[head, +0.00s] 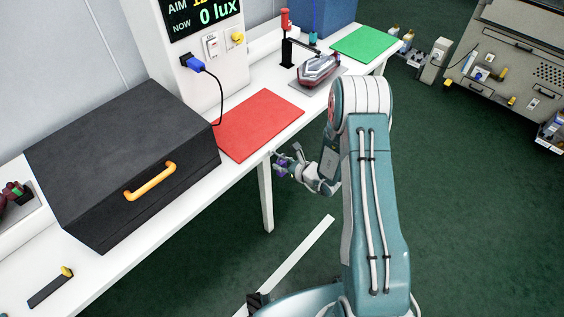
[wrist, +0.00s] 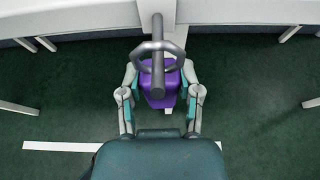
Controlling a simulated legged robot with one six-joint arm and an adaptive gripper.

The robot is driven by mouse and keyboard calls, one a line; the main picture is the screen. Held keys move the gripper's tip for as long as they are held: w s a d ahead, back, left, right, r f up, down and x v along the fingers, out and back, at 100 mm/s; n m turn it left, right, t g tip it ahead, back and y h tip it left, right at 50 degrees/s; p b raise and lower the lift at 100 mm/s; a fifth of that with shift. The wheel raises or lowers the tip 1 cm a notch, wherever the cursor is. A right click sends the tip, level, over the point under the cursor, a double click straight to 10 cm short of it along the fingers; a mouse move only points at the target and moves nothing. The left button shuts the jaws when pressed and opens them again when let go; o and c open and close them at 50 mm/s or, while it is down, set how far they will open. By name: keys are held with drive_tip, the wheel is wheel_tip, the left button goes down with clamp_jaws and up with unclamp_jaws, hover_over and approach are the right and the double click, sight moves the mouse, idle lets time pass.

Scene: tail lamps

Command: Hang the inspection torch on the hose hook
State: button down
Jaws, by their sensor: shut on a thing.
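My gripper (head: 284,168) is low in front of the bench's front edge in the head view. In the wrist view its two fingers (wrist: 162,94) close from both sides on a purple block-like body, which I take to be the inspection torch (wrist: 157,96). The purple also shows small in the head view (head: 281,170). A grey bar, apparently the hose hook (wrist: 157,27), comes from the bench edge and overlaps the torch. A grey ring (wrist: 178,49) shows around the bar's line; I cannot tell whether the bar passes through it or only lies in front.
The white bench (head: 239,184) carries a black case (head: 110,150) with an orange handle, a red mat (head: 258,122), a tail lamp (head: 319,70) and a green mat (head: 366,43). A bench leg (head: 266,200) stands near my gripper. The green floor around is mostly clear.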

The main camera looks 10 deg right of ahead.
drive_tip(key=shift+f, duration=0.2)
idle(0.4)
drive_tip(key=shift+c, duration=1)
unclamp_jaws()
drive_tip(key=v, duration=1.2)
